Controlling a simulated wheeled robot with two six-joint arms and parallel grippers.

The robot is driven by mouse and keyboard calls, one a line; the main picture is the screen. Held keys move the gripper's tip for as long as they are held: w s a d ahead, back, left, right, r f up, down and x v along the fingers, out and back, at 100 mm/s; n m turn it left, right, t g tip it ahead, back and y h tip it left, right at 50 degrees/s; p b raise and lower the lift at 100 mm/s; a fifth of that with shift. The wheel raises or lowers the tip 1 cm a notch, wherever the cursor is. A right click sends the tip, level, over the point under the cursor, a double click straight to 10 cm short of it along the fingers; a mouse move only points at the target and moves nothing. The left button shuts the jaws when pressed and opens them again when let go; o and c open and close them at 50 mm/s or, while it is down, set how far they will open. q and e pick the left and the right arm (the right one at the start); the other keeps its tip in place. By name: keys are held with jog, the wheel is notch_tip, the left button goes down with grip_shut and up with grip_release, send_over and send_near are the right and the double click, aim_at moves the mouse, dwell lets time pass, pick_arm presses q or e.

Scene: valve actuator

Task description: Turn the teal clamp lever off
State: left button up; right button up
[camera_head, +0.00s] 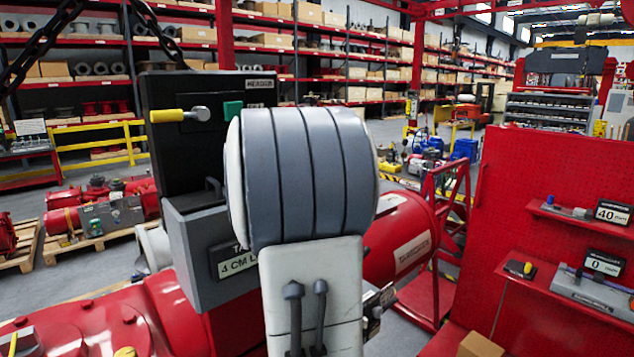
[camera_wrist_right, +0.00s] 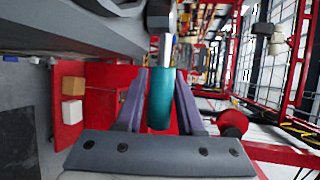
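The teal clamp lever shows as a teal grip (camera_wrist_right: 160,98) on a bright metal stem in the right wrist view. My right gripper (camera_wrist_right: 161,78) has one finger on each side of the teal grip, close against it, and looks shut on it. In the head view a small teal patch (camera_head: 233,109) shows on the black panel (camera_head: 165,150), just left of my grey arm. My large grey and white arm link hides the right gripper and most of the lever there. My left gripper is not in view.
A yellow-handled lever (camera_head: 180,115) sticks out of the black panel, left of the teal patch. A grey box (camera_head: 205,250) with a label is below. Red machinery (camera_head: 400,240) stands behind. A red pegboard (camera_head: 560,190) with small shelves stands at the right.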

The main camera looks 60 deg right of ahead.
jog(key=shift+o, duration=0.6)
jog(key=b+v, duration=0.3)
jog(key=v, duration=0.7)
jog(key=shift+a, duration=0.25)
